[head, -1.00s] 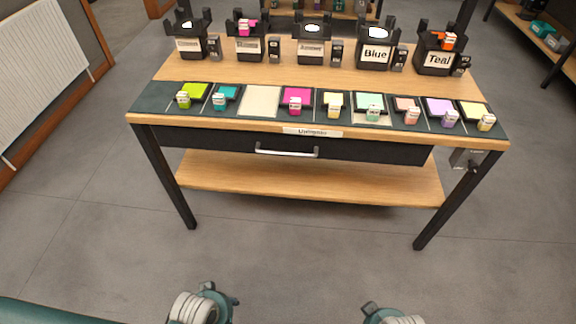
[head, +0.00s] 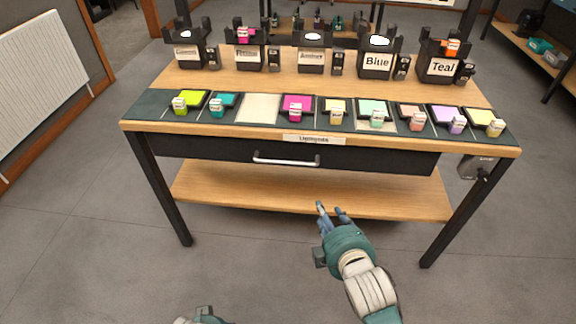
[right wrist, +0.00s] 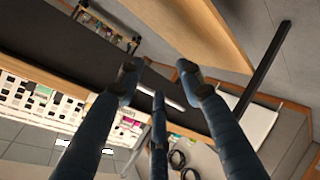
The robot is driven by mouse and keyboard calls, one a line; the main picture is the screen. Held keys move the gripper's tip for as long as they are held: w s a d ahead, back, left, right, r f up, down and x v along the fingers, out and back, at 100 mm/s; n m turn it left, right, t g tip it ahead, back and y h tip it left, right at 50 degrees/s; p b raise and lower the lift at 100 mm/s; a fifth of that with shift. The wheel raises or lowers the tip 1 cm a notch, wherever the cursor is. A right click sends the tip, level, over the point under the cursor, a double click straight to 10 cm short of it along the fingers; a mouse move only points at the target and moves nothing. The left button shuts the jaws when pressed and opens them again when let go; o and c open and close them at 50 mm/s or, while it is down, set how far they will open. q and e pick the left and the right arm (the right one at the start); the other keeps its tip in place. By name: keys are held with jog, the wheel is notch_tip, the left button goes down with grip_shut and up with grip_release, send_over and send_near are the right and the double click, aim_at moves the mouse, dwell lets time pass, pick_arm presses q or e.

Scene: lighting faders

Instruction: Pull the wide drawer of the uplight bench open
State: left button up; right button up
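The uplight bench (head: 190,129) has a wide dark drawer (head: 380,157) under its wooden top, with a small label above it. The drawer front looks flush with the bench. Its silver bar handle (head: 286,160) is at the middle of the front. My right gripper (head: 332,206) is below and to the right of the handle, on the near side, empty and apart from it. In the right wrist view its fingers (right wrist: 157,75) are spread, with the handle (right wrist: 172,99) visible between them. My left gripper (head: 203,315) barely shows at the bottom edge; its fingers are hidden.
Coloured gel pads with small tagged blocks line the bench's front edge. Several black labelled holders (head: 376,58) stand behind them. A lower wooden shelf (head: 290,190) sits under the drawer. A grey box (head: 477,167) hangs at the right leg. The floor in front is clear.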

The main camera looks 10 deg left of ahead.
aim_at(287, 162)
pick_arm(q)
notch_tip(287, 162, down, 6)
jog(key=s+r, duration=0.1)
pick_arm(e)
jog(key=w+a+r+n+t+y, duration=0.2)
jog(key=w+a+r+n+y, duration=0.1)
jog(key=w+a+r+n, duration=0.4)
jog(key=shift+m, duration=0.4)
jog(key=w+a+f, duration=0.1)
jog(key=w, duration=0.1)
jog(key=w+a+f+b, duration=0.1)
jog(key=w+a, duration=0.1)
jog(key=w+a+f+b, duration=0.1)
jog(key=w, duration=0.1)
jog(key=shift+w+a+f, duration=0.1)
jog(key=shift+a+f, duration=0.05)
jog(key=shift+f, duration=0.1)
pick_arm(q)
notch_tip(287, 162, up, 8)
jog(key=w, duration=0.1)
jog(key=shift+w, duration=0.3)
pick_arm(e)
jog(key=shift+w+a, duration=0.2)
jog(key=shift+w, duration=0.25)
jog(key=shift+f, duration=0.1)
grip_shut()
